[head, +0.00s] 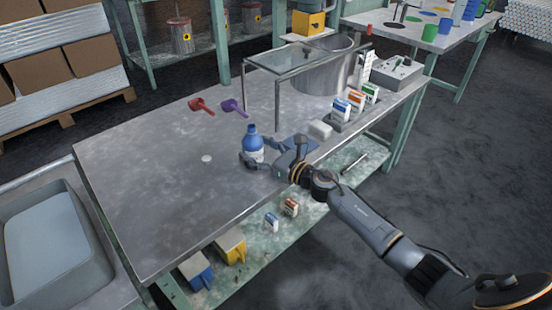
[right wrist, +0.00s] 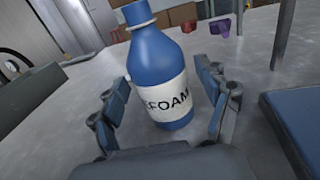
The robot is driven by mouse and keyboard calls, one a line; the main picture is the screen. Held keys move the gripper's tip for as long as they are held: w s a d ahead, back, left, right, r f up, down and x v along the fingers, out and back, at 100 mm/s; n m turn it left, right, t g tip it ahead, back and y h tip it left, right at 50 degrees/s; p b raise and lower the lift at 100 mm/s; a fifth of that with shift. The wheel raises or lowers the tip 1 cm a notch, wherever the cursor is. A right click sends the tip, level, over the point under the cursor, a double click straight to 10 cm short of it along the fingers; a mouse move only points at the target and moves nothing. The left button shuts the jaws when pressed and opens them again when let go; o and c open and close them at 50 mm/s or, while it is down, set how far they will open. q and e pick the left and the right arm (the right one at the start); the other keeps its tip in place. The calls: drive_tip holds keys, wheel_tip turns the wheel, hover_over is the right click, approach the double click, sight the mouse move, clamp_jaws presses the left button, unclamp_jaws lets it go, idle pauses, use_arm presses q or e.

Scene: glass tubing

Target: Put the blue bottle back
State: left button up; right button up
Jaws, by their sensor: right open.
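The blue bottle (head: 253,139) stands upright on the grey metal table (head: 140,170), near its front right edge. It has a white label with dark letters, of which "FOAM" reads in the right wrist view (right wrist: 163,62). My right gripper (head: 257,163) is open, with its fingers on either side of the bottle's lower part. In the right wrist view the right gripper (right wrist: 168,112) shows a gap beside the bottle on the left; on the right the finger is close to it, and I cannot tell if it touches. My left gripper is not in view.
A blue flat pad (head: 299,143) lies right of the bottle. A white block (head: 320,130), several small cartons (head: 356,98) and a glass-topped stand (head: 293,60) are behind. Red (head: 201,105) and purple (head: 233,106) scoops lie farther back. The table's left part is clear.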

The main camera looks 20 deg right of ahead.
sight(261, 153)
drive_tip(key=v, duration=0.6)
drive_tip(key=shift+s+f, duration=0.1)
drive_tip(key=shift+f, duration=0.05)
drive_tip(key=v, duration=0.3)
drive_tip(key=shift+s+d, duration=0.15)
drive_tip(key=shift+s, duration=0.05)
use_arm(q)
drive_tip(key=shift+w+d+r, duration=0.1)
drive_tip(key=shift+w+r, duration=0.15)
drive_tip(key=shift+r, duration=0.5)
use_arm(e)
drive_tip(key=shift+s+d+r, duration=0.25)
drive_tip(key=shift+s, duration=0.2)
